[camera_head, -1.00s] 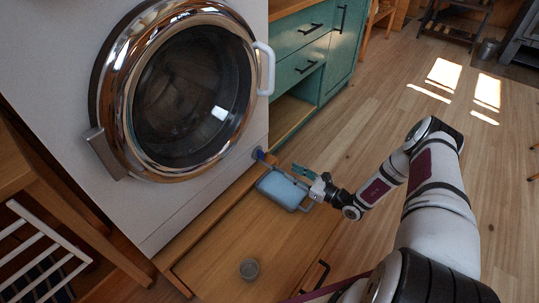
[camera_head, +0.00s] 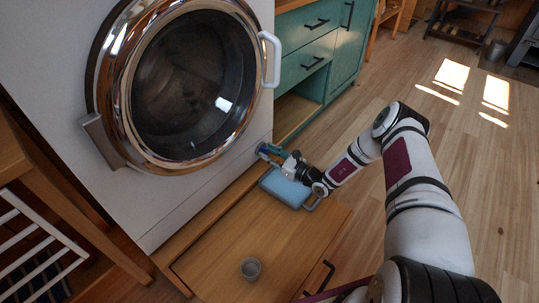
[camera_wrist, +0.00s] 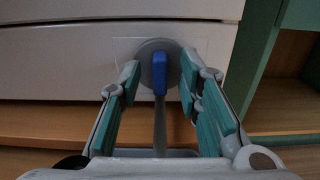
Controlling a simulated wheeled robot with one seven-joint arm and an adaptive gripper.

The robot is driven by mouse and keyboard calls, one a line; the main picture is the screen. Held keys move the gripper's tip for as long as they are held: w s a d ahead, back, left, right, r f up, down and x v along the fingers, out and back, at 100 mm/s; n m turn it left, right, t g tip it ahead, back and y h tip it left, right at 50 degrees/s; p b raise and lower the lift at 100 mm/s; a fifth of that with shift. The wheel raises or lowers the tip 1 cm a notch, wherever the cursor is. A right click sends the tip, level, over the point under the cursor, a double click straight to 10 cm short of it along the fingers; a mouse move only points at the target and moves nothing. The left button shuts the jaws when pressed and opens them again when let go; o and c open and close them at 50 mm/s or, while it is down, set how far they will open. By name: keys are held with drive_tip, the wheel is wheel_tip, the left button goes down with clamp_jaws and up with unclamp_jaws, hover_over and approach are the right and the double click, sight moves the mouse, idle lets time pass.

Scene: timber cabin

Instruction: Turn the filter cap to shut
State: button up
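The filter cap is a grey disc (camera_wrist: 172,52) with a raised blue grip (camera_wrist: 160,74), low on the washer's white front in the wrist view. The blue grip stands upright there. In the head view the cap's blue part (camera_head: 262,148) shows at the washer's lower right corner, partly hidden by my gripper (camera_head: 273,153). My gripper (camera_wrist: 160,82) is open in the wrist view, with one teal-padded finger on each side of the blue grip. Gaps show between grip and fingers, and neither finger is seen closed on it.
The washer (camera_head: 205,165) has a round chrome-rimmed door (camera_head: 180,85), shut. A light-blue tray (camera_head: 286,190) lies under my wrist on the wooden plinth (camera_head: 210,245). A small grey cup (camera_head: 250,268) stands nearer. Green cabinets (camera_head: 305,45) stand right of the washer.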

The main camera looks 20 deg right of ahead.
clamp_jaws()
drive_tip(key=shift+m, duration=0.4)
drive_tip(key=m+b, duration=0.1)
drive_tip(key=m, duration=0.3)
drive_tip(key=shift+w+d+f, duration=0.1)
drive_tip(key=m, duration=0.4)
drive_tip(key=shift+m, duration=0.3)
drive_tip(key=m+b, duration=0.1)
drive_tip(key=m, duration=0.3)
drive_tip(key=shift+f, duration=0.1)
drive_tip(key=m, duration=0.4)
drive_tip(key=shift+f, duration=0.1)
drive_tip(key=shift+m, duration=0.4)
